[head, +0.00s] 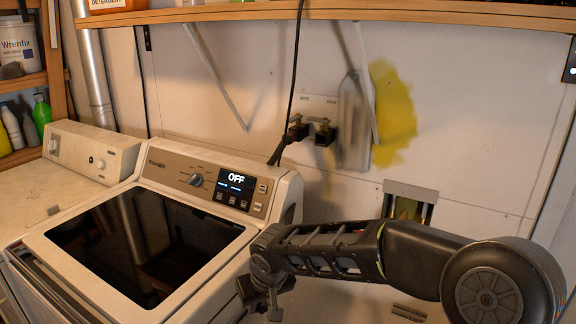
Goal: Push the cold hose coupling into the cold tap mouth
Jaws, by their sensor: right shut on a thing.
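My right gripper (262,298) points down in front of the washer's right front side, low in the head view. It is shut on a small dark piece, apparently the cold hose coupling, which is mostly hidden by the fingers and too dark to make out clearly. The cold tap (324,131) is on the back wall, right of the hot tap (298,130), with a dark mouth below its handle. The gripper is well below and in front of the cold tap, apart from it. My left gripper is not in view.
A washer (150,245) with a dark glass lid and raised control panel (205,185) stands left of my right arm. A dark hose (278,152) runs by the hot tap behind the panel. A shelf (400,10) crosses above. A wall opening (408,208) is lower right.

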